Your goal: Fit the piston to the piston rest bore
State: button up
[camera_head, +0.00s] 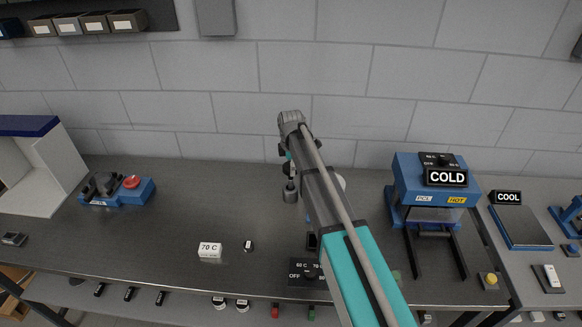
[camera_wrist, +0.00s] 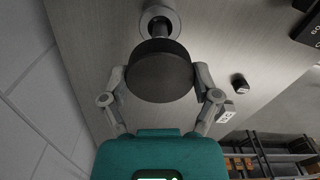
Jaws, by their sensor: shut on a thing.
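My gripper (camera_wrist: 160,80) is shut on the dark round head of the piston (camera_wrist: 160,70), with one finger on each side. In the wrist view the piston's narrower stem runs away from the head toward a pale round piece with a ring-like rim, which looks like the piston rest (camera_wrist: 172,12). I cannot tell whether the stem is inside the bore or only lined up with it. In the head view a small grey cylinder (camera_head: 290,194) is at the bench top below my gripper; the piston there is small and partly hidden by my arm.
A blue press with a COLD sign (camera_head: 436,190) stands to the right. A blue device with a red button (camera_head: 118,190) is at left. My arm hides part of the bench centre.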

aim_at(291, 179)
jog(key=shift+f+b, duration=2.35)
jog(key=shift+f, duration=0.1)
dwell(1.0)
jog(key=o, duration=1)
jog(key=shift+r, duration=0.2)
notch_tip(291, 179, up, 12)
jog(key=p, duration=1.2)
jog(key=shift+f, duration=0.1)
